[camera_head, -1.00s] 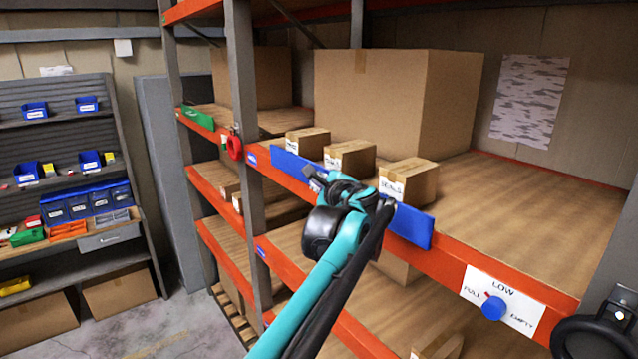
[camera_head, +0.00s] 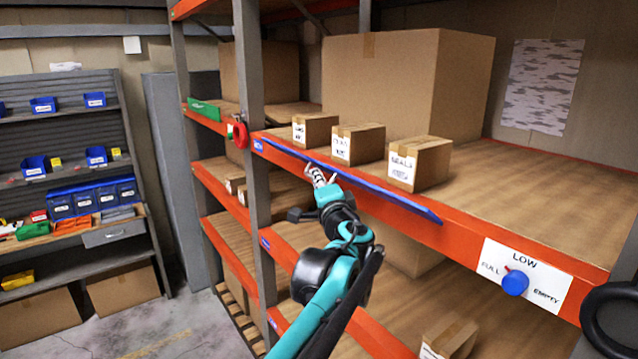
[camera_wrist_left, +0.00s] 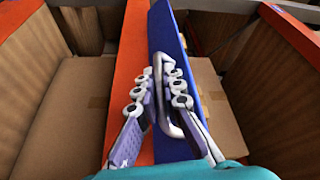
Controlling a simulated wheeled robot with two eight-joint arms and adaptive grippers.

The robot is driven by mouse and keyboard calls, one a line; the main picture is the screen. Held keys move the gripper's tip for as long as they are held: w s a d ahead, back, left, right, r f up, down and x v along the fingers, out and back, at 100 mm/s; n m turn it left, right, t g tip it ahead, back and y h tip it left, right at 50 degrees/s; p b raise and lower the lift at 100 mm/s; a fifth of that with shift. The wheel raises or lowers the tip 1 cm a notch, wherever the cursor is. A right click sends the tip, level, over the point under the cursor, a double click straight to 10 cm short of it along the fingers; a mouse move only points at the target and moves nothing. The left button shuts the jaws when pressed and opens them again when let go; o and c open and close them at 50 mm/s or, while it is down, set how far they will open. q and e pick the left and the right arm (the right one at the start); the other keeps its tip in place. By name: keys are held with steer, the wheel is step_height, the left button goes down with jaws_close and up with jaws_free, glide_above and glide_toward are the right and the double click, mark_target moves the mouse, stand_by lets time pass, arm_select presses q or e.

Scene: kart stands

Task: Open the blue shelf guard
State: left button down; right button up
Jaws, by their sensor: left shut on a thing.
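The blue shelf guard (camera_head: 385,192) is a long flat bar along the orange front beam of the shelf. It is tipped outward and shows as a thin strip in the head view. In the left wrist view the guard (camera_wrist_left: 172,40) runs lengthwise beside the orange beam, with a metal loop handle (camera_wrist_left: 163,66) on it. My left gripper (camera_head: 318,176) is at the guard's front, left of its middle. In the left wrist view its fingers (camera_wrist_left: 158,92) are shut on the handle from both sides. My right gripper is out of view.
Small labelled boxes (camera_head: 358,144) stand behind the guard, with a large carton (camera_head: 385,85) further back. A sign with a blue knob (camera_head: 515,282) is on the beam at right. A grey upright (camera_head: 250,110) and red ring (camera_head: 240,135) are at left.

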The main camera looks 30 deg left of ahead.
arm_select(q)
steer(key=shift+w+d+f+n+g+y+b, duration=0.15)
steer(key=shift+f+n+y+b, duration=0.65)
steer(key=shift+n, duration=0.85)
steer(key=shift+w+f+n+g+y+b, duration=0.15)
steer(key=shift+f+n+y+b, duration=0.6)
steer(key=shift+n, duration=0.85)
steer(key=shift+w+d+f+n+g+y+b, duration=0.15)
steer(key=shift+f+n+y+b, duration=0.35)
steer(key=shift+n+b, duration=0.85)
steer(key=shift+a+f+n+p, duration=0.1)
steer(key=shift+n+p, duration=0.25)
steer(key=shift+n, duration=0.05)
steer(key=c, duration=1.9)
jaws_free()
steer(key=shift+s, duration=0.1)
steer(key=v, duration=1.2)
